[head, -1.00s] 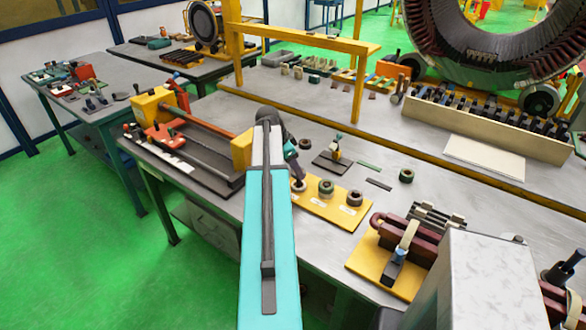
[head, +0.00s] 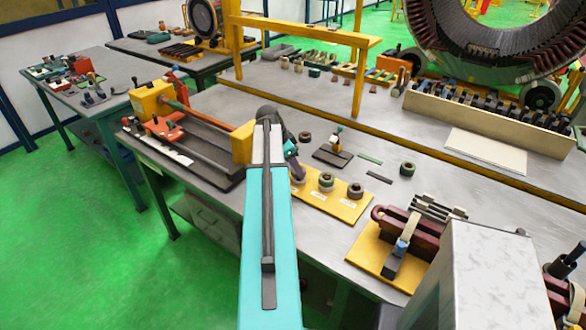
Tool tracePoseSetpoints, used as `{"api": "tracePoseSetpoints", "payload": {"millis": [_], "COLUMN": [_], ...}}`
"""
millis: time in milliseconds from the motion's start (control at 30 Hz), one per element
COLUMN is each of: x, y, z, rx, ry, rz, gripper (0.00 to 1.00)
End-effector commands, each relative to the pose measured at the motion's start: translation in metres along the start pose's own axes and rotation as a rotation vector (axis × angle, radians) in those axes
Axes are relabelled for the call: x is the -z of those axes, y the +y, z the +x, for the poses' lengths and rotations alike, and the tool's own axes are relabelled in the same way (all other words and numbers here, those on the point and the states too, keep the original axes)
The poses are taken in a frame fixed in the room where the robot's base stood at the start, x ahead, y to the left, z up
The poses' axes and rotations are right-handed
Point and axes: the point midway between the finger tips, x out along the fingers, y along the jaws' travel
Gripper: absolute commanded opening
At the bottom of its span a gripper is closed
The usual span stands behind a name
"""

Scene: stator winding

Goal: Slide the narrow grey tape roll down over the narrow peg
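A yellow peg board (head: 341,207) with white labels lies at the front of the bench. Two short rolls sit on it: a greenish-grey one (head: 327,182) at the middle position and a greyish-brown one (head: 355,190) at the right. My gripper (head: 297,172) is over the left end of the board, by a small pale round shape. My arm partly hides that spot, so I cannot tell whether this shape is a roll, a peg or both. The fingers are too small to tell open from shut. A small dark grey roll (head: 305,137) lies on the bench behind my gripper.
A dark green roll (head: 407,168) lies on the bench to the right. A dark base (head: 333,155) with a small upright tool stands behind the board. A winding fixture (head: 180,140) is at left, a yellow plate with a clamp (head: 385,255) at right.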

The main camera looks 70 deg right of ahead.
Motion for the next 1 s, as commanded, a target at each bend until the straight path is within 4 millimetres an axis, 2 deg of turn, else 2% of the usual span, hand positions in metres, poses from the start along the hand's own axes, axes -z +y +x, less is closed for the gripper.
{"api": "tracePoseSetpoints", "payload": {"millis": [67,100,200,667,1000], "x": [0.000,0.000,0.000,0.000,-0.002], "y": [0.000,0.000,0.000,0.000,-0.001], "z": [0.000,0.000,0.000,-0.003,-0.030], "rx": [0.000,0.000,0.000,0.000,0.002], "ry": [0.000,0.000,0.000,0.000,0.001], "rz": [0.000,0.000,0.000,0.000,-0.001], "gripper": [0.24,0.50,0.67,0.67,0.67]}}
